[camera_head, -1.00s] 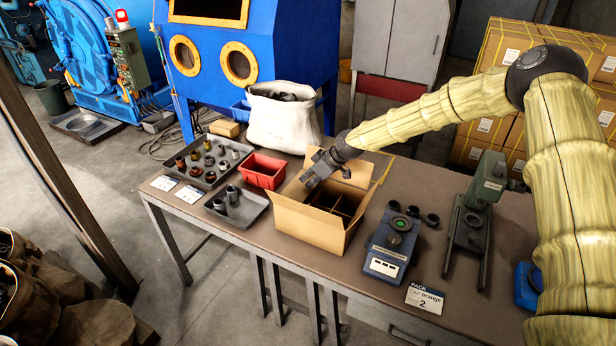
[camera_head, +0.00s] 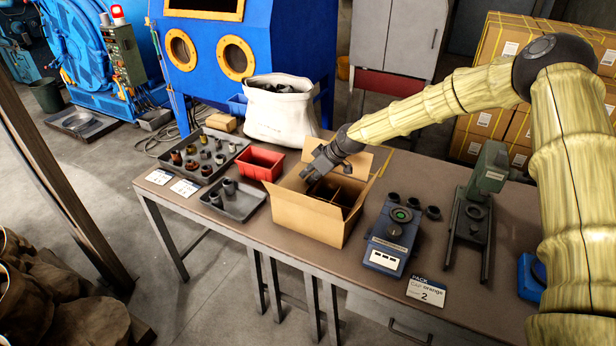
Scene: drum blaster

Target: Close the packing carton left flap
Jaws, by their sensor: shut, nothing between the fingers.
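The packing carton (camera_head: 305,217) is an open brown cardboard box on the table, with dividers inside. A raised cardboard flap (camera_head: 310,148) shows behind my gripper at the carton's far left side. Another raised flap (camera_head: 359,163) stands at the far right, partly behind my arm. My gripper (camera_head: 310,174) is shut and empty. It is over the left part of the carton's opening, close to the far-left flap; I cannot tell whether it touches. My gripper and arm hide part of the opening and the flaps.
A red bin (camera_head: 260,164) stands close to the carton's left, with a grey tray (camera_head: 240,203) beside it. A blue device (camera_head: 391,241) and a green press (camera_head: 482,195) stand to the right. A white sack (camera_head: 281,112) stands behind. Table space in front is narrow.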

